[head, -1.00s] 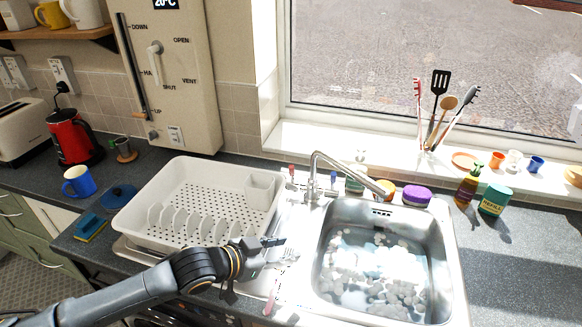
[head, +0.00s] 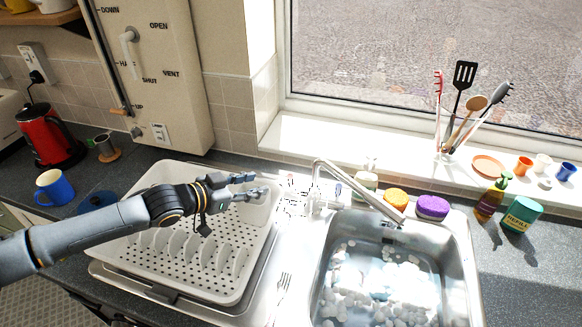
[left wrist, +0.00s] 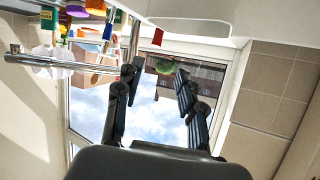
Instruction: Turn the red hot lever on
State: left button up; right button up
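The red hot lever (left wrist: 158,36) shows upright in the left wrist view, beside the chrome tap (left wrist: 135,38). In the head view the tap (head: 317,180) stands behind the sink, and the lever shows only small and faint to its left. A blue lever (left wrist: 108,26) is on the tap's other side. My left gripper (head: 255,186) is over the back right corner of the dish rack, left of the tap and lever. It also shows in the left wrist view (left wrist: 157,80), with its fingers apart and nothing between them. My right gripper is not in view.
The white dish rack (head: 232,285) lies below my left arm. The sink (head: 465,270) holds water and pale pebble-like pieces. The window sill (head: 350,150) lies behind.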

aim_at(288, 178)
pick_arm(q)
jog(key=p+x, duration=0.1)
jog(key=x, duration=0.4)
jog(key=p+x, duration=0.1)
jog(key=x, duration=0.4)
jog(key=shift+d+p, duration=0.4)
jog(key=shift+d, duration=0.1)
jog(key=shift+w+d+f, duration=0.25)
jog(key=shift+w+d, duration=0.2)
jog(key=shift+w+d+f, duration=0.2)
jog(key=shift+w, duration=0.15)
grip_shut()
jog(key=shift+s, duration=0.1)
